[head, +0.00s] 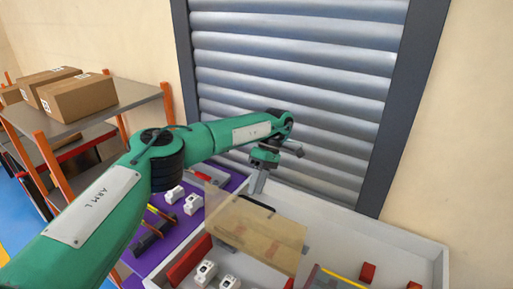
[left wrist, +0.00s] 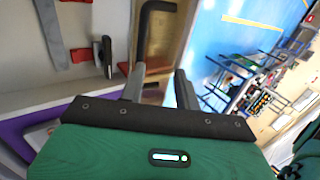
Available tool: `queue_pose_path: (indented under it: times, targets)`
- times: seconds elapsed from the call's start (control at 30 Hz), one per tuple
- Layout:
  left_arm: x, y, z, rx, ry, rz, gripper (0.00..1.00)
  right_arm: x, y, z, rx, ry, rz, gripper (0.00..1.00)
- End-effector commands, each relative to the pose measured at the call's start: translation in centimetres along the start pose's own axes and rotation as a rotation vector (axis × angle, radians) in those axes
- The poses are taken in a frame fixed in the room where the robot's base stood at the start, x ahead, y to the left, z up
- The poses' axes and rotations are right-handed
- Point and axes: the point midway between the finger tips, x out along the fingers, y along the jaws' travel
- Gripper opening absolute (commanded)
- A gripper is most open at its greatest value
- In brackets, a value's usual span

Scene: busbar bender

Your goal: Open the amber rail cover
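The amber rail cover (head: 255,232) is a see-through amber panel lying tilted over the light grey tray in the head view. A black curved handle (head: 258,204) sits at its far edge. My left gripper (head: 260,188) points down just beside that handle. In the left wrist view, my left gripper (left wrist: 159,88) has its two grey fingers apart. The dark handle (left wrist: 146,45) shows beyond and between the fingertips, with part of the amber cover (left wrist: 168,52) next to it. I cannot tell if the fingers touch the handle. My right gripper is not in view.
The grey tray (head: 425,243) holds small white parts (head: 206,272) and red blocks (head: 368,272). A purple mat (head: 140,262) with white and dark parts lies left of it. A shutter (head: 300,80) stands behind. A shelf (head: 120,105) with cardboard boxes stands at the left.

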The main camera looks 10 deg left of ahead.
Motion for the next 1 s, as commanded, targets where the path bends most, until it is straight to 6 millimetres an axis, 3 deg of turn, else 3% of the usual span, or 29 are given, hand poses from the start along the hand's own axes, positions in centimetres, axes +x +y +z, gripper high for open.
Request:
queue_pose_path:
  times: [0.4,0.6,1.0]
  targets:
    - [-7.5,-5.4,-0.1,-0.002,0.003,0.002,0.33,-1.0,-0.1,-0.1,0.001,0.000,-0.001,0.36]
    - [-10.3,-7.4,-0.1,-0.002,0.002,-0.001,0.33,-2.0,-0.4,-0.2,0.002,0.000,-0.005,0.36]
    - [-11.8,-8.5,-0.1,0.000,-0.001,-0.002,0.33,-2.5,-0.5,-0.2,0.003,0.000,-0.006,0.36]
